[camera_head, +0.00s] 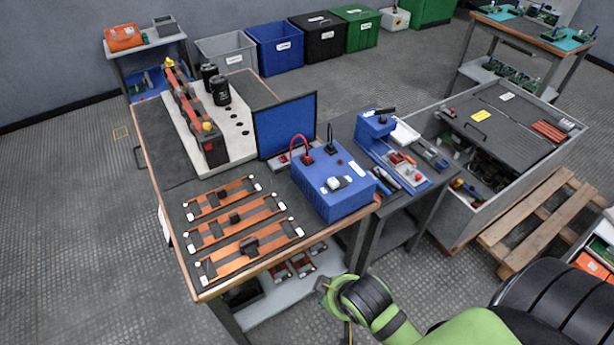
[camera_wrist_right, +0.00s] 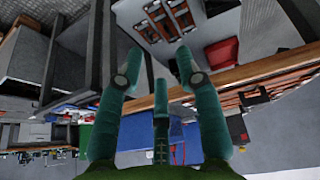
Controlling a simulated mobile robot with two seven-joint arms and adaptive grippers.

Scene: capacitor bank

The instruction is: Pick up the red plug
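The red plug (camera_head: 307,160) appears to sit in the top of the blue box (camera_head: 334,192) at the table's front right. A red cable (camera_head: 298,138) arcs from it toward the small red-and-white piece (camera_head: 283,158) beside the blue screen. My right gripper (camera_head: 324,288) is low, in front of the table's front edge and well away from the plug. In the right wrist view, its teal fingers (camera_wrist_right: 158,66) are spread open with nothing between them. I cannot make out the plug in that view. My left gripper is not in view.
The wooden table edge (camera_head: 285,255) lies between my right gripper and the box. Copper bars (camera_head: 235,215) lie left of the box, and the blue screen (camera_head: 287,125) stands behind it. A tool table (camera_head: 405,165) and an open grey cabinet (camera_head: 500,145) stand to the right.

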